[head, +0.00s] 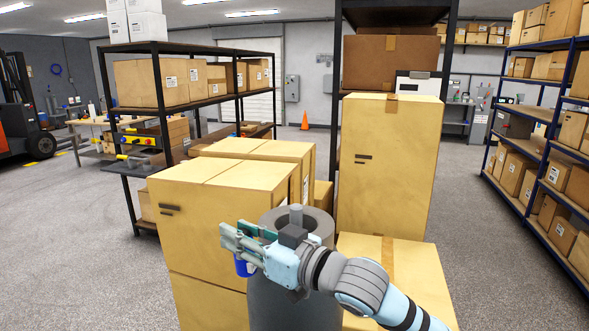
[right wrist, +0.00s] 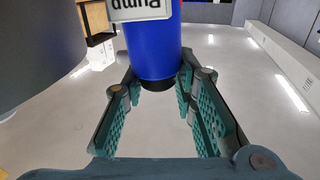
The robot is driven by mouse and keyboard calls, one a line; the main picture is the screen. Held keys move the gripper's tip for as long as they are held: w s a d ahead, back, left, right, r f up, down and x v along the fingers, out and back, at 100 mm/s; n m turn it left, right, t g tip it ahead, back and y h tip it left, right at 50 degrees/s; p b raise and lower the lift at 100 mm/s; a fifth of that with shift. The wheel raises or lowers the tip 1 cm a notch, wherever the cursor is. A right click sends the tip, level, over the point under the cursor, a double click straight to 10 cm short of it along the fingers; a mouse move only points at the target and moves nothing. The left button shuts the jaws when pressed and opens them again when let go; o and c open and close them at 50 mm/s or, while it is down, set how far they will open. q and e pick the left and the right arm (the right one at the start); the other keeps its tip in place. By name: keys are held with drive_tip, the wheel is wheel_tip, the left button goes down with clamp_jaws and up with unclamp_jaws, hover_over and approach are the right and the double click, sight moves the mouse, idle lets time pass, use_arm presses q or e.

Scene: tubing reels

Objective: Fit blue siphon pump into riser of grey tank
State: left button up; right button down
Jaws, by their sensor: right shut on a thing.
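The blue siphon pump (head: 244,267) hangs at the left side of the grey tank (head: 283,312) in the head view, mostly hidden by my right gripper (head: 240,240). My right gripper is shut on the pump. In the right wrist view the blue pump (right wrist: 154,55) is between the green finger pads, with a white label reading "Pump" upside down and a black end. The pump is apart from the riser. The dark curved surface at the left of the wrist view looks like the tank (right wrist: 40,45). My left gripper is not seen.
Large cardboard boxes (head: 205,205) stand left of and behind the tank. A tall box (head: 388,165) stands behind it on the right, and a lower box (head: 405,270) beside it. Shelving (head: 560,150) lines the right. Open floor lies at far left and between boxes and right shelves.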

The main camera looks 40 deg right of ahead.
use_arm(q)
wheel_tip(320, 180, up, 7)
drive_tip(key=p, duration=0.5)
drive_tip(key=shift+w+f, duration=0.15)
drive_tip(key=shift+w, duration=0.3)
use_arm(e)
drive_tip(key=d+r+m+h, duration=0.5)
drive_tip(key=d+r+h, duration=0.3)
drive_tip(key=d+r, duration=0.5)
wheel_tip(320, 180, up, 4)
drive_tip(key=shift+w+f+m+t, duration=0.25)
drive_tip(key=shift+w+m+t, duration=0.05)
drive_tip(key=shift+w+m, duration=0.15)
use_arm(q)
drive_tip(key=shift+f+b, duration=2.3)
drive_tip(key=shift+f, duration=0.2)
use_arm(e)
drive_tip(key=shift+m, duration=0.25)
drive_tip(key=shift+s+f, duration=0.1)
drive_tip(key=shift+f, duration=2.65)
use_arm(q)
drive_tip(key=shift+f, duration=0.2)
use_arm(e)
drive_tip(key=shift+f, duration=0.15)
use_arm(q)
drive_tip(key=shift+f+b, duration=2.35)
drive_tip(key=shift+b, duration=0.15)
use_arm(e)
drive_tip(key=shift+f, duration=2.65)
